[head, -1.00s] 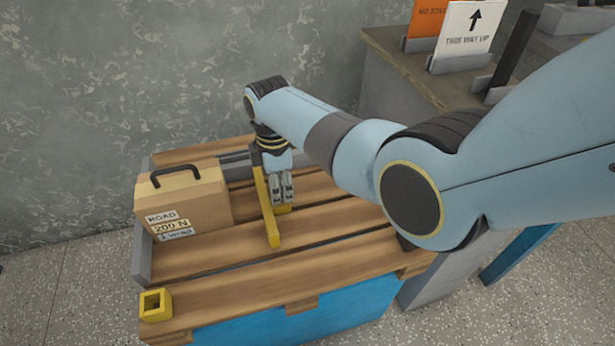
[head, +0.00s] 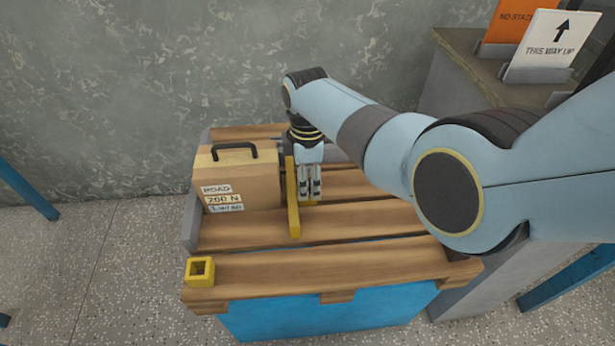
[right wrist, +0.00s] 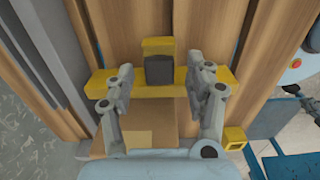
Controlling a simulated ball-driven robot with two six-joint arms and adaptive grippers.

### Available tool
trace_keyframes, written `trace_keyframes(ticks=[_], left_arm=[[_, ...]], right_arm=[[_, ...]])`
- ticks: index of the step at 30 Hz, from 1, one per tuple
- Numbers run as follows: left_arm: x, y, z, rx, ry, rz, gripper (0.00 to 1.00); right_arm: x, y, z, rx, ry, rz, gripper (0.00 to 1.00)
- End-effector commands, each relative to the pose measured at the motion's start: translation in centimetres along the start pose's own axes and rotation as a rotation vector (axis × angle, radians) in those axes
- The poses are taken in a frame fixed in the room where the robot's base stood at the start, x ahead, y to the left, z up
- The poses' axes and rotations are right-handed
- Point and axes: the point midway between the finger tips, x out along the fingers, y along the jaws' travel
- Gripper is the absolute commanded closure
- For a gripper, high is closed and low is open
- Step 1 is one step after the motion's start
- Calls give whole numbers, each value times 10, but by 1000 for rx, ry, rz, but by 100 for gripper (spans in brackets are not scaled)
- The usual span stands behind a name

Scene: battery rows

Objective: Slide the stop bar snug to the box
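The brown cardboard box (head: 236,189), with a dark handle and labels reading ROAD and 200 N, sits at the pallet's left. The yellow stop bar (head: 292,198) stands along its right side, with at most a narrow gap. I cannot tell whether they touch. My right gripper (head: 310,195) is down at the bar's right side. In the right wrist view, the yellow bar (right wrist: 103,83) runs across under the fingers (right wrist: 160,78), which are spread on either side of a dark block (right wrist: 159,70) without visibly gripping it. The box (right wrist: 130,140) is partly hidden by my gripper. My left gripper is out of view.
The slatted wooden pallet (head: 350,258) has a grey end wall (head: 190,222) at left and a yellow square socket (head: 200,271) at its front left corner. Its right part is bare. Signs (head: 551,40) stand on a bench at the back right.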

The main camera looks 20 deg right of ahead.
Motion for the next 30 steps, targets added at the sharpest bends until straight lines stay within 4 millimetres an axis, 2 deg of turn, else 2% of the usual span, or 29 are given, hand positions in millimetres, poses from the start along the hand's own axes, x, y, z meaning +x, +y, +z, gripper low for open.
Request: trace_keyframes(ticks=[7,11,14,24,30], left_arm=[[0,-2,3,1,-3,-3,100],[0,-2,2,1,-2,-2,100],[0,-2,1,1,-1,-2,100],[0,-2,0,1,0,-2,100],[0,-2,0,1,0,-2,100]], right_arm=[[-1,1,0,0,0,2,46],[-11,2,0,0,0,4,46],[-26,1,0,1,1,4,46],[-99,1,0,0,1,4,46],[-118,0,0,0,0,1,46]])
